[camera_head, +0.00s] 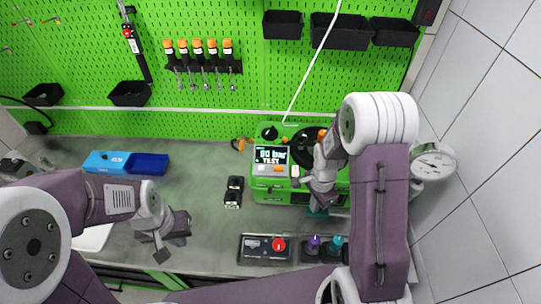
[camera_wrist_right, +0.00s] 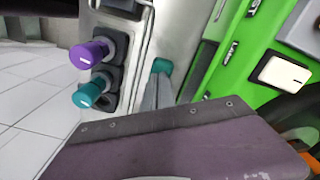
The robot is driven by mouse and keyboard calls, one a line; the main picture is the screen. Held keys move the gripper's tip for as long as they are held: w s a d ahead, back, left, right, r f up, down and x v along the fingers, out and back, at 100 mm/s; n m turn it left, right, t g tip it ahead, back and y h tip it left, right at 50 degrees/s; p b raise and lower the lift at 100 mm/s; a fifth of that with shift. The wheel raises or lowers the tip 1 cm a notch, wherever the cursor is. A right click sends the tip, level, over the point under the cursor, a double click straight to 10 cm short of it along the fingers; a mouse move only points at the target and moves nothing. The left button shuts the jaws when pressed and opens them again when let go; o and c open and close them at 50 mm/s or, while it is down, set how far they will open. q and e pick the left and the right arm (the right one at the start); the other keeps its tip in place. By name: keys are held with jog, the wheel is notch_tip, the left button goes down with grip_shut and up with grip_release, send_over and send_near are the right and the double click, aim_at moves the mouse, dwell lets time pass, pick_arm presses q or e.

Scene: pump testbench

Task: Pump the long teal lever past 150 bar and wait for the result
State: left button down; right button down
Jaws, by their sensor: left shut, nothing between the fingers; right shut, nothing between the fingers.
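The green test bench (camera_head: 272,183) stands at the back right of the worktop. Its display (camera_head: 271,155) shows a bar reading, whose first digit is unclear, above the word TEST. A teal piece (camera_head: 317,212), seemingly the long lever's end, shows at the bench's front by my right gripper (camera_head: 318,203). It also shows in the right wrist view (camera_wrist_right: 162,66), near the grey fingertips. My right gripper is shut with nothing between the fingers; contact with the lever cannot be told. My left gripper (camera_head: 162,256) is shut and empty over the left worktop, away from the bench.
A blue bin (camera_head: 148,163) sits back left. A round gauge (camera_head: 434,163) is at the right. The worktop middle is mostly clear.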

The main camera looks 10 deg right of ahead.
jog(key=r, duration=0.1)
jog(key=r+p, duration=0.2)
jog(key=shift+s+d+r, duration=0.1)
jog(key=shift+d+r, duration=0.1)
jog(key=shift+d, duration=0.05)
jog(key=shift+f, duration=0.1)
